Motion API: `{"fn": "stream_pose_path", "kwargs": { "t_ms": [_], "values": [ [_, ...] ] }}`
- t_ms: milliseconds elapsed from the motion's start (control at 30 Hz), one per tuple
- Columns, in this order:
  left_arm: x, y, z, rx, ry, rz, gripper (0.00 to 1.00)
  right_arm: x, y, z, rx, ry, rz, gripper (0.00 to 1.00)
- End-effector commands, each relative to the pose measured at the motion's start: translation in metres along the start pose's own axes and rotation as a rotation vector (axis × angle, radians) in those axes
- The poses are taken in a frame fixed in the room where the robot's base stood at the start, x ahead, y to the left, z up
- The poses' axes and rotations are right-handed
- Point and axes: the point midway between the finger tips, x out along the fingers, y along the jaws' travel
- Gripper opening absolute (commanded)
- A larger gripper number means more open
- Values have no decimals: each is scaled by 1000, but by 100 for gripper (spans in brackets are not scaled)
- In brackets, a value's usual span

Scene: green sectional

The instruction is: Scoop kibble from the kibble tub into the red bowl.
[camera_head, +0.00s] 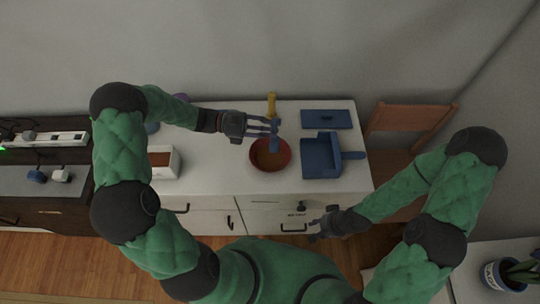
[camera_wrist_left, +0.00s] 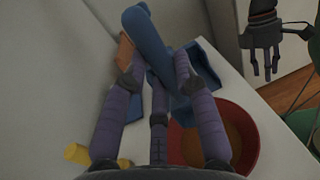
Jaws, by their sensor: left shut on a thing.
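The red bowl (camera_head: 287,164) sits on the white counter; its inside looks orange-brown, and I cannot tell whether that is kibble. My left gripper (camera_head: 274,128) is above the bowl's back edge, its fingers shut on a blue scoop (camera_head: 274,145). In the left wrist view the scoop (camera_wrist_left: 150,45) slants up between the fingers, and the bowl (camera_wrist_left: 249,130) is at the right, below them. The white kibble tub (camera_head: 172,172), with brown contents, stands to the left of the bowl. My right gripper (camera_head: 315,229) is empty and open in front of the counter's front edge.
A blue dustpan (camera_head: 320,158) lies right of the bowl, with a flat blue piece (camera_head: 326,119) behind it. A yellow object (camera_head: 272,104) stands behind the bowl. A wooden chair (camera_head: 405,125) is beyond the counter's right end. The counter between tub and bowl is clear.

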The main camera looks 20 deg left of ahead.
Motion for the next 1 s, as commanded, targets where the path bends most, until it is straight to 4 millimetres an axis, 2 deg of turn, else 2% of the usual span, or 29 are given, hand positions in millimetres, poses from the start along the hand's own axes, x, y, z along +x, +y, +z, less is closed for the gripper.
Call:
{"fn": "stream_pose_path", "kwargs": {
  "t_ms": [33,533,1000],
  "values": [
    [3,0,10,1,29,-1,4,-14,-5,0,0,1,0,40],
    [34,0,20,-1,329,-3,4,-72,-26,2,0,1,0,40],
    [39,0,17,-3,384,0,4,-78,-28,3,0,0,0,40]
  ]
}}
